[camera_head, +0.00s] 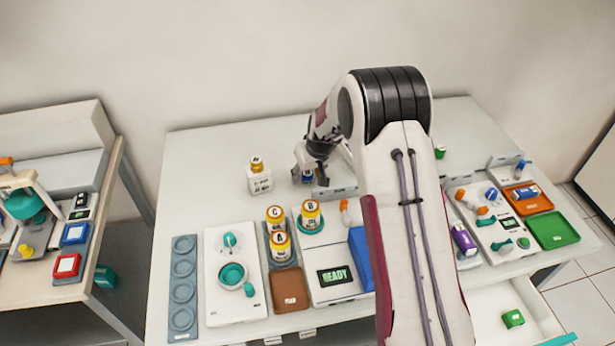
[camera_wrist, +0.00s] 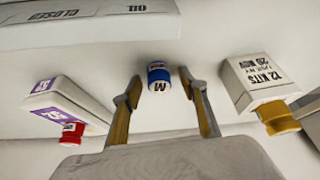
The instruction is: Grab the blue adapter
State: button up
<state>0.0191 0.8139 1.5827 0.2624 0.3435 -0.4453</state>
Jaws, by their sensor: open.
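A short blue-and-white cylinder marked M (camera_wrist: 159,76) lies beyond and between my fingertips in the wrist view; I cannot tell whether it is the adapter. In the head view a small blue piece (camera_head: 307,177) shows beside my gripper (camera_head: 317,170), at the back of the table, partly hidden by it. My gripper is open, its two fingers (camera_wrist: 160,86) apart with nothing held. Other blue pieces are at the right: one in the orange tray (camera_head: 511,200), and an upright one (camera_head: 521,166) behind it.
A white box with a yellow cap (camera_head: 260,179) stands left of my gripper; it shows in the wrist view (camera_wrist: 260,82). A white-and-purple box with a red cap (camera_wrist: 65,108) is on the other side. Yellow-topped cans (camera_head: 279,243) and a READY device (camera_head: 336,277) stand in front.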

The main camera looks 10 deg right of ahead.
aim_at(308, 172)
jog(key=c, duration=1.2)
jog(key=shift+r, duration=0.1)
jog(key=shift+r, duration=4.95)
